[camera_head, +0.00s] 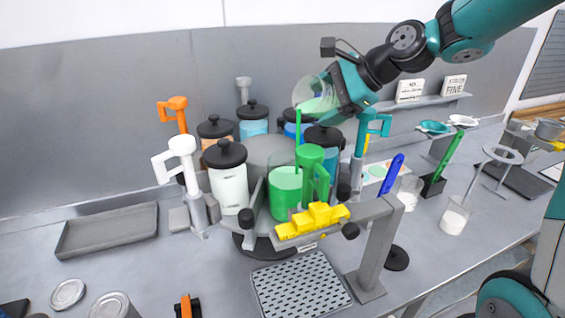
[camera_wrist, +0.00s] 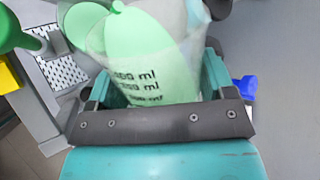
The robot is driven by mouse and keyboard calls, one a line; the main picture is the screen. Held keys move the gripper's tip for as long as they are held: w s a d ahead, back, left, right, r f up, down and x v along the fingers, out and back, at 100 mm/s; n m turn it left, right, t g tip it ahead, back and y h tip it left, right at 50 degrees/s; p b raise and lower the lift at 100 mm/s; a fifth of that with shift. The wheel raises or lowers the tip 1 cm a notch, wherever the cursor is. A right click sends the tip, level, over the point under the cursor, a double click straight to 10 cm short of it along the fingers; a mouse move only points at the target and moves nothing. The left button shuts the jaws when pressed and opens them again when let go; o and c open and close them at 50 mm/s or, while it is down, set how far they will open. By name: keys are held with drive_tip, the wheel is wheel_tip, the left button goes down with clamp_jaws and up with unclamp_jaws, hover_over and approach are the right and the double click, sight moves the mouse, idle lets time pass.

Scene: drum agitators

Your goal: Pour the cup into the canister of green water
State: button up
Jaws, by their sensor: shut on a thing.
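My gripper (camera_head: 335,98) is shut on a clear cup (camera_head: 306,88) of pale green contents, tilted with its mouth to the left, high above the turntable. In the wrist view the cup (camera_wrist: 150,85) shows black ml marks between my gripper's jaws (camera_wrist: 157,88), and pale green reaches its mouth. The canister of green water (camera_head: 284,193) stands lidless at the turntable's front, below and slightly left of the cup. A narrow green upright strip (camera_head: 298,128) shows between cup and canister; I cannot tell whether it is a stream or a rod. A green clamp handle (camera_head: 313,160) partly hides the canister.
Black-lidded canisters, white (camera_head: 229,185) and blue (camera_head: 253,120) among them, stand close around. A yellow piece (camera_head: 312,220) sits on the grey bracket (camera_head: 380,235) in front. A perforated plate (camera_head: 300,285) lies before it. Glasses and a blue-handled tool (camera_head: 391,175) stand right.

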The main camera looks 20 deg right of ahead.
drive_tip(key=shift+a+f+n+h+b, duration=0.15)
drive_tip(key=shift+f+n+h+b, duration=0.2)
drive_tip(key=shift+h+b, duration=1)
idle(2.0)
drive_tip(key=shift+r+y+b, duration=0.1)
drive_tip(key=shift+y+b, duration=0.2)
drive_tip(key=shift+y, duration=0.15)
drive_tip(key=r+y+p, duration=0.1)
drive_tip(key=p, duration=0.1)
drive_tip(key=shift+r+p, duration=0.1)
drive_tip(key=shift+p, duration=0.3)
drive_tip(key=shift+d+r+y+p, duration=0.15)
drive_tip(key=shift+d+y+p, duration=0.2)
drive_tip(key=shift+p, duration=0.65)
drive_tip(key=shift+r+m+y+p, duration=0.25)
drive_tip(key=shift+m+y+p, duration=0.4)
drive_tip(key=shift+p, duration=0.4)
drive_tip(key=shift+a+f+y+p, duration=0.1)
drive_tip(key=shift+a+y+p, duration=0.1)
drive_tip(key=shift+y+p, duration=0.3)
drive_tip(key=shift+f, duration=0.25)
drive_tip(key=shift+m, duration=0.3)
